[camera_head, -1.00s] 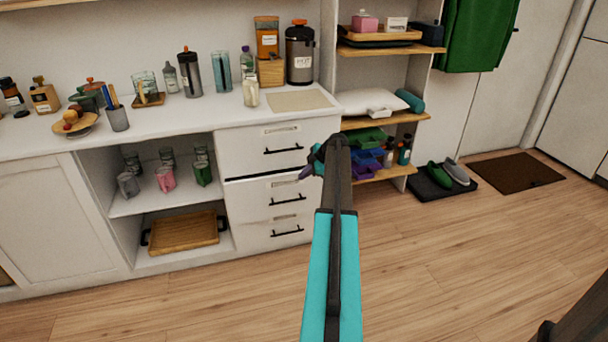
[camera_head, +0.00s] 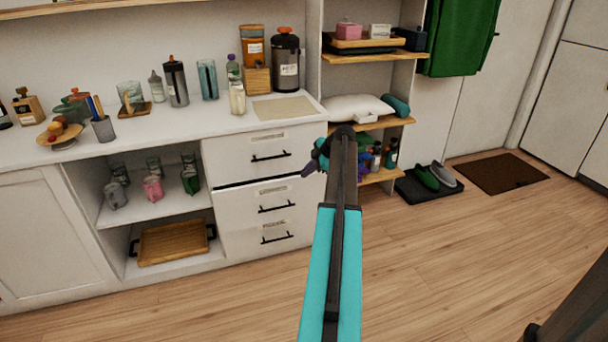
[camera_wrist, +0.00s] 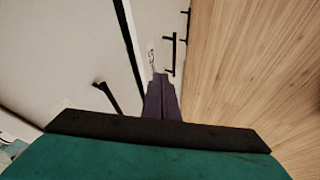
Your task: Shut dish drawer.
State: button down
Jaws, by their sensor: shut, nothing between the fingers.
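A white cabinet holds a stack of three drawers with black bar handles. The top drawer (camera_head: 232,160) has a dark gap along its lower edge; the middle drawer (camera_head: 238,203) and bottom drawer (camera_head: 240,238) sit below it. Their labels are too small to read, so I cannot tell which is the dish drawer. My gripper (camera_head: 309,170) is shut and empty, near the right end of the top drawer's front. In the wrist view the purple fingertips (camera_wrist: 161,80) point toward the drawer fronts, between the top handle (camera_wrist: 106,98) and middle handle (camera_wrist: 172,52). Contact cannot be told.
The counter (camera_head: 190,124) above carries jars, bottles and a kettle-like pot (camera_head: 286,62). An open cubby to the left holds mugs and a wooden tray (camera_head: 172,243). A shelf unit (camera_head: 372,57) stands right of the drawers. The wooden floor (camera_head: 440,270) in front is clear.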

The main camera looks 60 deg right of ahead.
jog(key=c, duration=2)
grip_release()
jog(key=shift+w+a+f, duration=0.1)
jog(key=shift+c, duration=0.2)
jog(key=shift+o, duration=1)
jog(key=w+a+f+m+g+y, duration=0.1)
jog(key=w+a+f, duration=0.3)
jog(key=a+f, duration=0.5)
jog(key=shift+w+a, duration=0.3)
jog(key=shift+a, duration=0.65)
jog(key=s+a+f+m+g+y, duration=0.1)
jog(key=s+a+f+m+g, duration=0.1)
jog(key=a+f, duration=0.95)
jog(key=s+a+f+m+g, duration=0.2)
jog(key=a+f, duration=0.4)
jog(key=a, duration=1)
jog(key=s+a+f+m+g+y, duration=0.1)
jog(key=a+f+g, duration=0.2)
jog(key=a+f, duration=0.8)
jog(key=s+a+f+m+g+h, duration=0.1)
jog(key=s+a+f+g, duration=0.1)
jog(key=s+a, duration=0.8)
jog(key=s+a+f+m+g+h, duration=0.2)
jog(key=s+a+f, duration=0.1)
jog(key=s+a, duration=0.7)
jog(key=s, duration=0.4)
jog(key=shift+a+f+m, duration=0.15)
jog(key=shift+a+m, duration=0.15)
